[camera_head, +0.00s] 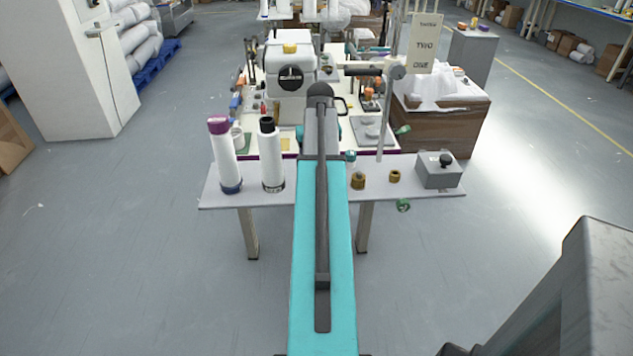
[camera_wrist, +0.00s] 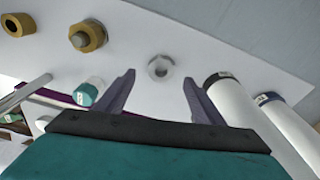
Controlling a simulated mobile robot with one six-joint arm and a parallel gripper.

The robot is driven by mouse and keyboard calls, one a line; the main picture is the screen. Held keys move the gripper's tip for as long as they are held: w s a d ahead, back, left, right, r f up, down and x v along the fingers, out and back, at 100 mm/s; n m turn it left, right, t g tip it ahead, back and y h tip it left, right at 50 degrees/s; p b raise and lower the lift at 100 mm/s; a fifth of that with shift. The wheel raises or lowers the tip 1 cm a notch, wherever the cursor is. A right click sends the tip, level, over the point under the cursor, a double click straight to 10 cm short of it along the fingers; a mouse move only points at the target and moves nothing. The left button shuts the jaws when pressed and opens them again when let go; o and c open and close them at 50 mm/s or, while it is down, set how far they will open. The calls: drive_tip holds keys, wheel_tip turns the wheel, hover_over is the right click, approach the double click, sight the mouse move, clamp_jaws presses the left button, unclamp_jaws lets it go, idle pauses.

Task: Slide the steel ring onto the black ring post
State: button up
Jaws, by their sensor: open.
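The steel ring (camera_wrist: 160,67) is a small silver, hex-edged ring lying on the pale table. It shows in the wrist view, ahead of and centred between my fingertips; my arm hides it in the head view. My gripper (camera_wrist: 160,76) is open and empty, one grey finger on each side of the ring's line. A white post with a black top (camera_head: 267,125) and dark base band stands left of my arm and appears to be the black ring post. In the wrist view this post (camera_wrist: 232,103) is just right of the right finger.
A second white post with a purple top and blue base (camera_head: 224,155) stands beside it. Two brass rings (camera_head: 358,180) (camera_head: 395,176) and a grey box with a black knob (camera_head: 437,172) sit right of my arm. A sewing machine (camera_head: 290,75) stands behind.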

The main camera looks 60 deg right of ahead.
drive_tip(key=shift+f, duration=0.1)
drive_tip(key=shift+w+d+f+p, duration=0.1)
drive_tip(key=shift+w+f+p, duration=0.1)
drive_tip(key=shift+f, duration=1.05)
drive_tip(key=shift+w+f+p, duration=0.1)
drive_tip(key=shift+f+p, duration=0.1)
drive_tip(key=shift+f, duration=1)
drive_tip(key=c, duration=1.2)
drive_tip(key=shift+r, duration=0.15)
drive_tip(key=shift+r+b, duration=0.3)
drive_tip(key=shift+r, duration=1.1)
drive_tip(key=shift+s+r, duration=0.1)
drive_tip(key=shift+r, duration=0.15)
drive_tip(key=s+a, duration=0.4)
drive_tip(key=s, duration=0.3)
drive_tip(key=s+a+r+b, duration=0.1)
drive_tip(key=s+a, duration=0.3)
drive_tip(key=s, duration=0.2)
drive_tip(key=shift+s+r+b, duration=0.2)
drive_tip(key=shift+s+b, duration=0.1)
drive_tip(key=shift+s, duration=0.05)
